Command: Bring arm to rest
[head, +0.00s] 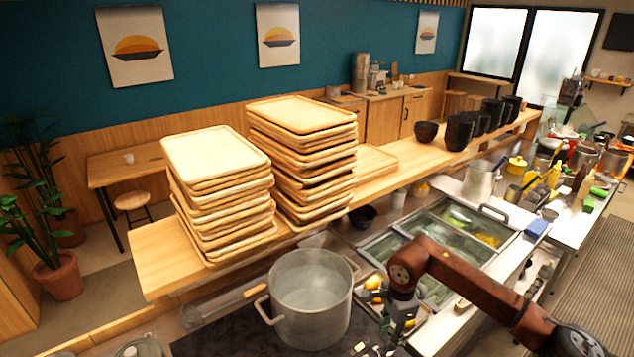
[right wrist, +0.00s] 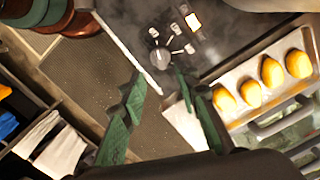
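My right arm (head: 465,285) reaches in from the lower right in the head view and bends down beside the large steel pot (head: 310,300). My right gripper (right wrist: 158,84) shows two green fingers spread apart in the right wrist view, with nothing between them. It hangs over the counter's front edge, near a control panel with a round knob (right wrist: 159,57). In the head view the gripper is small and partly cut off at the bottom edge. My left arm and gripper are not in view.
A tray (right wrist: 236,120) with several yellow items lies right of the fingers. Stacked wooden trays (head: 215,160) and black bowls (head: 459,133) stand on the raised wooden shelf. Sunken food containers (head: 440,245) lie behind my arm. Cloths (right wrist: 62,152) sit on open shelving below.

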